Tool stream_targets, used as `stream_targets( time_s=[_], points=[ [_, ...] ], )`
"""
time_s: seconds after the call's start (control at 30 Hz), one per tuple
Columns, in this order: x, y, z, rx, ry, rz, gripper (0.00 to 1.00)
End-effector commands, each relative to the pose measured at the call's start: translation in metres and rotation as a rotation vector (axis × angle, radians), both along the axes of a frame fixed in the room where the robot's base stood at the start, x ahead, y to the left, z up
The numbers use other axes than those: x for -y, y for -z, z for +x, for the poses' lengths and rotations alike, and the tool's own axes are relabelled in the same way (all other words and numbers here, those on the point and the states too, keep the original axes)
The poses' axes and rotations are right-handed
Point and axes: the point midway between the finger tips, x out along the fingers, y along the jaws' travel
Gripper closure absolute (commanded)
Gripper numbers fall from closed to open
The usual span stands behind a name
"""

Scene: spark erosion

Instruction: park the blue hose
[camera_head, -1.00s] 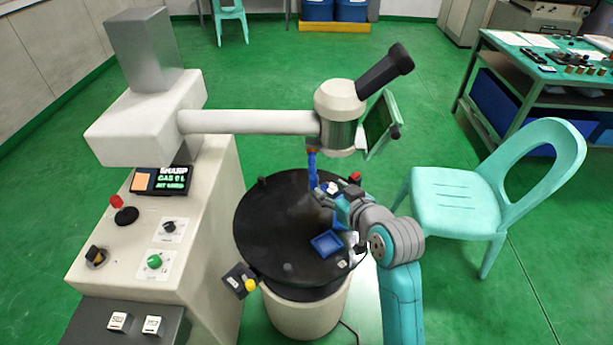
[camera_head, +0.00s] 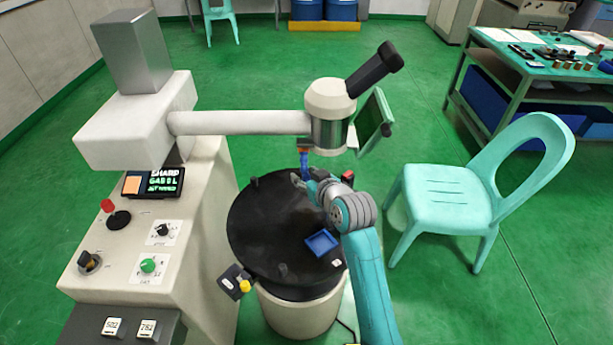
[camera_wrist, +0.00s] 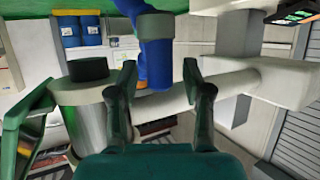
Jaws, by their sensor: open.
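The blue hose (camera_head: 304,165) hangs upright below the white column head of the machine, above the far part of the round black table. My gripper (camera_head: 302,180) is beside the hose's lower part in the head view. In the wrist view my gripper (camera_wrist: 160,75) is open, with a finger on either side of the hose and a visible gap on the right. I cannot tell whether the left finger touches it. The hose's lower end is partly hidden.
The round black table (camera_head: 262,225) has short posts on its rim and a blue tray (camera_head: 321,243) near its right edge. The machine's white arm (camera_head: 240,123) crosses above. A turquoise chair (camera_head: 450,195) stands close on the right. Open green floor lies behind.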

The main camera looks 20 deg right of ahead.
Motion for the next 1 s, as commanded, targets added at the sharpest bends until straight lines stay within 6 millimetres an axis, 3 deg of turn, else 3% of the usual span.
stream_targets(
  time_s=[0.1,0.17,0.3,0.33,0.73,1.0],
  points=[
    [0.000,0.000,0.000,0.000,0.000,0.000,0.50],
    [0.000,0.000,0.000,0.000,0.000,0.000,0.63],
    [0.000,0.000,0.000,0.000,0.000,0.000,0.98],
    [0.000,0.000,0.000,0.000,0.000,0.000,1.00],
    [-0.003,0.000,0.000,0.000,0.020,-0.001,1.00],
    [-0.016,0.000,0.004,0.000,0.132,-0.002,1.00]
  ],
)
